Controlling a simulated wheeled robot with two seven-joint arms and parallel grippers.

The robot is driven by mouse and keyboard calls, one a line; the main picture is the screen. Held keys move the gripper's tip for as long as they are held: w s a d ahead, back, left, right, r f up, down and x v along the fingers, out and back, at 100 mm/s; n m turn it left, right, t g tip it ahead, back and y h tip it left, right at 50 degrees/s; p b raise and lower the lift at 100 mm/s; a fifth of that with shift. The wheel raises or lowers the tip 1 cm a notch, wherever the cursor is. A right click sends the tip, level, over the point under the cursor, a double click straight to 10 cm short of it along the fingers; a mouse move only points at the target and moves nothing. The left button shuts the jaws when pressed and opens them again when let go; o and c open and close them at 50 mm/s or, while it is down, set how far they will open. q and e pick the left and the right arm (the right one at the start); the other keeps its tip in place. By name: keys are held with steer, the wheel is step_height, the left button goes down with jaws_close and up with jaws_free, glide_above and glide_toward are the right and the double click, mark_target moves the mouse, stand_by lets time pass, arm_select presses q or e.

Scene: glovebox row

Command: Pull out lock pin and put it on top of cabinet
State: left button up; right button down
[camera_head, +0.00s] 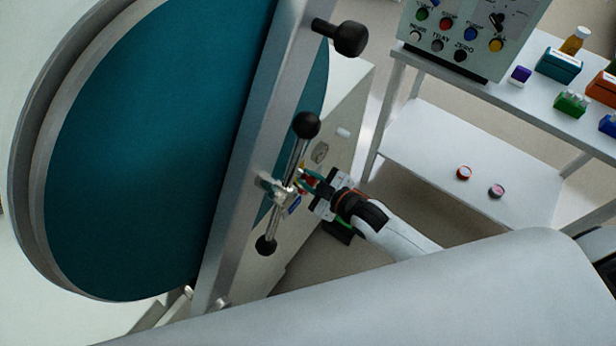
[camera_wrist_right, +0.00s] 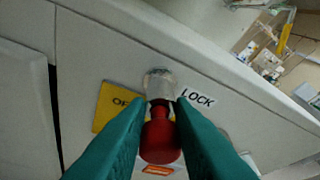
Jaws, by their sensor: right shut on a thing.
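The lock pin (camera_wrist_right: 160,140) has a red knob and sits between the teal fingertips of my right gripper (camera_wrist_right: 158,135) in the right wrist view. A dark neck joins the knob to a metal collar (camera_wrist_right: 159,83) on the white cabinet face (camera_wrist_right: 85,60); how deep the pin sits is hidden. In the head view my right gripper (camera_head: 308,182) is beside the handle bar (camera_head: 292,160) of the large round teal door (camera_head: 150,150), shut on the pin, which is mostly hidden there. My left gripper is not in view.
A yellow label (camera_wrist_right: 112,105) and a LOCK label (camera_wrist_right: 197,98) flank the collar. A black knob (camera_head: 350,39) and the handle's ball ends stand near my right arm. At right, a shelf cart (camera_head: 440,140) carries a control panel (camera_head: 470,35) and small boxes.

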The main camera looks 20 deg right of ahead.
steer(key=shift+s+d, duration=0.5)
steer(key=shift+s, duration=0.15)
steer(key=shift+s+d+p, duration=0.9)
steer(key=shift+s+d, duration=0.15)
steer(key=shift+s, duration=0.25)
stand_by(0.6)
steer(key=s+d, duration=0.1)
steer(key=s, duration=0.1)
steer(key=s+d+p, duration=0.1)
steer(key=d, duration=0.1)
steer(key=shift+s+p, duration=0.3)
steer(key=shift+s, duration=0.1)
stand_by(0.8)
